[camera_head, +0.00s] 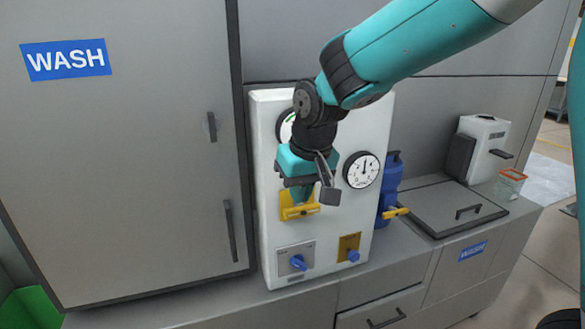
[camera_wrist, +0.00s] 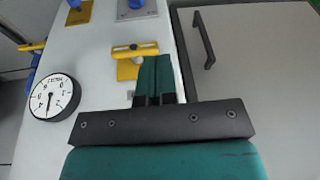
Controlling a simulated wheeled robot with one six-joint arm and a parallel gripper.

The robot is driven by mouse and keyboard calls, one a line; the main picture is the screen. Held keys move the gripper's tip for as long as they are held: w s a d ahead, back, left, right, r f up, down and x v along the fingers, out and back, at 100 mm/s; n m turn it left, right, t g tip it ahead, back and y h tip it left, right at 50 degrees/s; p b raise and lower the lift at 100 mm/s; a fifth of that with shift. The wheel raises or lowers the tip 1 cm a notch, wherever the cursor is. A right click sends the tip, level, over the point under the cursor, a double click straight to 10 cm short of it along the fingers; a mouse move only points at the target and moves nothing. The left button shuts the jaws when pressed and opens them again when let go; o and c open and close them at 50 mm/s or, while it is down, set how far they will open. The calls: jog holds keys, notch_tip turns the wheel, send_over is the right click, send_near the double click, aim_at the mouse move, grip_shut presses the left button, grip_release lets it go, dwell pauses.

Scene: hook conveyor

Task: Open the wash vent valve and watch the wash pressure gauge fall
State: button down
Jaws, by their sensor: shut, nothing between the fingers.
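A yellow lever valve (camera_head: 299,211) on a yellow plate sits on the white panel (camera_head: 335,225); in the wrist view its yellow bar (camera_wrist: 128,50) lies crosswise. I cannot read which valve is the wash vent. My gripper (camera_head: 302,196) is in front of the panel by this lever, partly covering it. In the wrist view the teal fingers (camera_wrist: 155,60) are together and empty, with tips near one end of the bar; contact is unclear. A round gauge (camera_head: 361,170) has its needle pointing about straight up; it also shows in the wrist view (camera_wrist: 54,97). A second gauge (camera_head: 286,127) is mostly hidden behind my arm.
Blue knobs (camera_head: 298,262) and (camera_head: 353,255) stick out below the lever. A blue pipe fitting with a yellow handle (camera_head: 396,212) is right of the panel. The grey WASH cabinet door (camera_head: 130,160) stands left. A counter with a hatch (camera_head: 440,206) is right.

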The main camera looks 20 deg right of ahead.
jog(key=m+h+p, duration=0.1)
jog(key=p, duration=0.1)
send_near(292, 210)
jog(key=v, duration=0.3)
jog(key=shift+s+f+t, duration=0.15)
jog(key=shift+t, duration=0.15)
jog(key=p+x, duration=0.3)
jog(key=x, duration=0.7)
jog(key=shift+s+f, duration=0.1)
jog(key=shift+f, duration=0.05)
